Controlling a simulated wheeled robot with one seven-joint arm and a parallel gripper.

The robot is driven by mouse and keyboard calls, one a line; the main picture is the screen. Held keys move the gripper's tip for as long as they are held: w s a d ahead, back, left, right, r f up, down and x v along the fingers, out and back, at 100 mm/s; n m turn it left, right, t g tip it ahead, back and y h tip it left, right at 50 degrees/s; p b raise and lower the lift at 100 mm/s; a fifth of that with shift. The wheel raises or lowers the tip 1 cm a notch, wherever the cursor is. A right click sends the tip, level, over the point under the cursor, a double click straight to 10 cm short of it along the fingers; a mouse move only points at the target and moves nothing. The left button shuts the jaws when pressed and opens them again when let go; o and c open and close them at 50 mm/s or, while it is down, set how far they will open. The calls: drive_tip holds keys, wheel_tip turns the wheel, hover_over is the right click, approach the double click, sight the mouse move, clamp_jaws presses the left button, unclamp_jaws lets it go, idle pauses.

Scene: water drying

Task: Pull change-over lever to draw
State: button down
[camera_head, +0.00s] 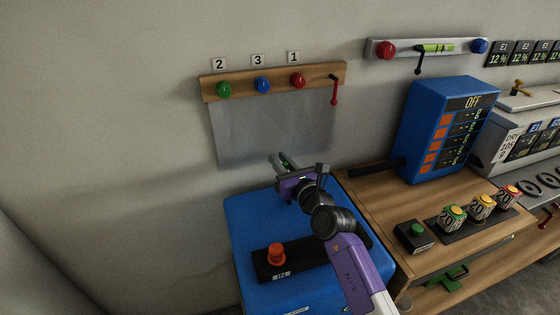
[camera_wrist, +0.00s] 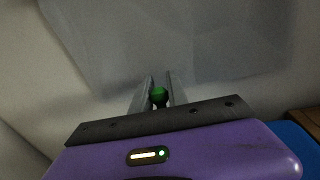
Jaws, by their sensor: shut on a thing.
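My gripper (camera_head: 282,160) is above the back of the blue box (camera_head: 238,222), in front of the wall below the grey sheet. In the wrist view its two fingers (camera_wrist: 160,82) are shut on a small round green knob (camera_wrist: 159,97). The knob's shaft is hidden by my gripper, so I cannot tell whether this is the change-over lever. A red-handled lever (camera_head: 334,91) hangs down at the right end of the wooden wall board. A black lever (camera_head: 418,64) hangs from the wall panel at upper right.
The wooden board (camera_head: 210,89) carries green, blue and red knobs above the grey sheet (camera_head: 235,135). A red button (camera_head: 276,252) is on the blue box's top. To the right, a wooden table (camera_head: 365,195) bears a blue OFF unit (camera_head: 425,110) and several buttons.

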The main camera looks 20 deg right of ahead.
drive_tip(key=shift+f+b, duration=0.2)
drive_tip(key=shift+b, duration=0.55)
drive_tip(key=shift+s+t+b, duration=0.15)
drive_tip(key=shift+t+b, duration=0.15)
drive_tip(key=shift+b, duration=0.3)
drive_tip(key=shift+s+r+t+b, duration=0.4)
drive_tip(key=shift+r+b, duration=0.15)
drive_tip(key=shift+b, duration=0.35)
drive_tip(key=c, duration=1.5)
unclamp_jaws()
drive_tip(key=r+v, duration=0.1)
drive_tip(key=v, duration=0.6)
drive_tip(key=shift+s+f, duration=0.35)
drive_tip(key=shift+f, duration=0.15)
